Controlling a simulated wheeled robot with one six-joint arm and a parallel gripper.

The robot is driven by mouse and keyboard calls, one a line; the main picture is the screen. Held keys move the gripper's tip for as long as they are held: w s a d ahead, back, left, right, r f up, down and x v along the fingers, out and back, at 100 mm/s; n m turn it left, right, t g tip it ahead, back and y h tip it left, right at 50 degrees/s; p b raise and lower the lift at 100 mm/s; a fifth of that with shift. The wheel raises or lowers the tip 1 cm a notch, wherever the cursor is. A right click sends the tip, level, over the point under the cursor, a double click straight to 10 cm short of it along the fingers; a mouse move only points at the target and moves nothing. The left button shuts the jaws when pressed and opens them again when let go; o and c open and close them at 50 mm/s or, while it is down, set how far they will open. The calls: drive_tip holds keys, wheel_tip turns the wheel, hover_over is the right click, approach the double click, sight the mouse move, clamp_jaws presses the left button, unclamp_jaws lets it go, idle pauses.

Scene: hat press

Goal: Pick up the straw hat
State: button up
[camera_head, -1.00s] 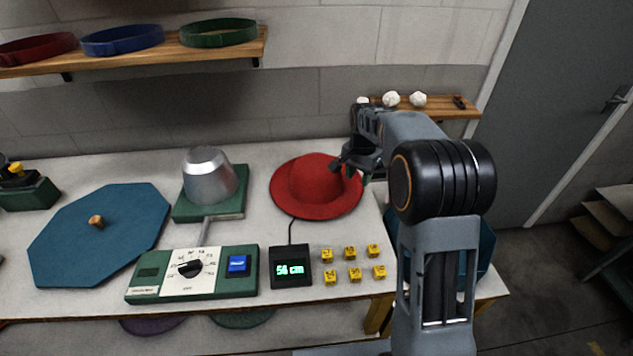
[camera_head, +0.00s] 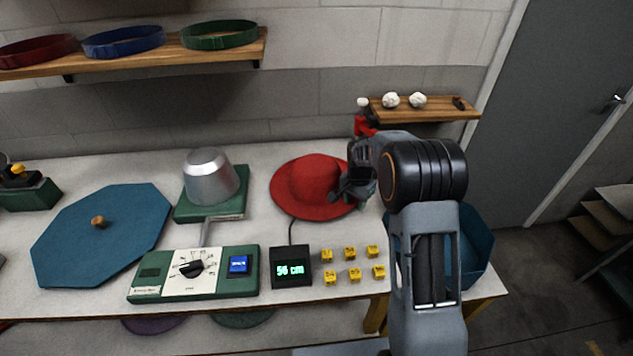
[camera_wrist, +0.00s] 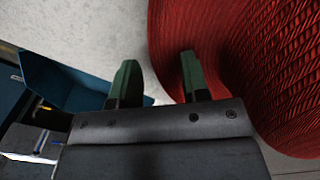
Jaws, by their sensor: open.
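A red wide-brimmed hat (camera_head: 305,183) lies crown up on the table, right of the metal hat block. Its woven, ribbed surface fills the right of the wrist view (camera_wrist: 280,70). My gripper (camera_head: 338,193) is at the hat's right side and hides part of the brim. In the wrist view my gripper (camera_wrist: 158,62) is open with its green-tipped fingers apart. The right finger overlaps the red brim, and the left finger is outside the brim's edge. I cannot tell whether either finger touches the hat.
The metal block (camera_head: 210,178) stands on a green base left of the hat. A control panel (camera_head: 192,273), a display (camera_head: 290,268) reading 56 cm and several yellow cubes (camera_head: 350,254) lie in front. A blue bin (camera_head: 478,245) is beyond the table's right side.

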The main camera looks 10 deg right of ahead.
drive_tip(key=shift+c, duration=0.3)
clamp_jaws()
idle(0.3)
wheel_tip(320, 180, up, 10)
drive_tip(key=shift+b, duration=0.35)
drive_tip(key=c, duration=0.5)
unclamp_jaws()
clamp_jaws()
